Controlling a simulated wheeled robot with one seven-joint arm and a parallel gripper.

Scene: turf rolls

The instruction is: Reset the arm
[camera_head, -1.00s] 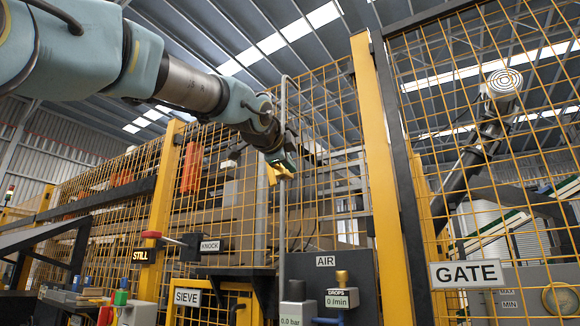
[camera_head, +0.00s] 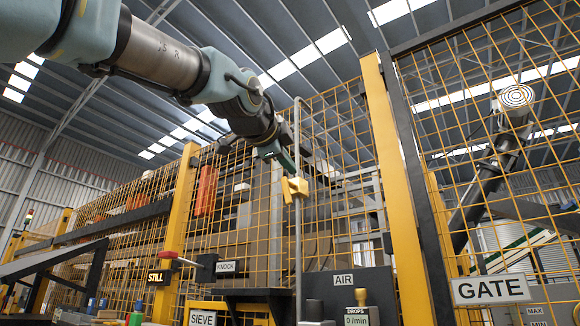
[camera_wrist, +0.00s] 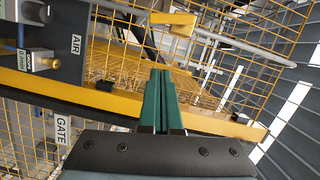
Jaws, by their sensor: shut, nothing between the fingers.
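My gripper (camera_head: 288,167) hangs from my arm at the upper middle of the head view, just above a yellow handle (camera_head: 295,188) on a grey upright pipe (camera_head: 298,250). In the wrist view, the two green fingers of my gripper (camera_wrist: 160,73) lie side by side, shut with nothing held. The yellow handle (camera_wrist: 172,18) shows there beyond the fingertips, with a visible gap. In the head view, I cannot tell how near the fingers are to it.
A yellow mesh fence stands ahead, with a thick yellow post (camera_head: 395,190) right of my gripper. A GATE sign (camera_head: 491,289) hangs at the right. An AIR panel (camera_head: 345,290), a SIEVE sign (camera_head: 207,316) and a red-ended lever (camera_head: 170,255) are below.

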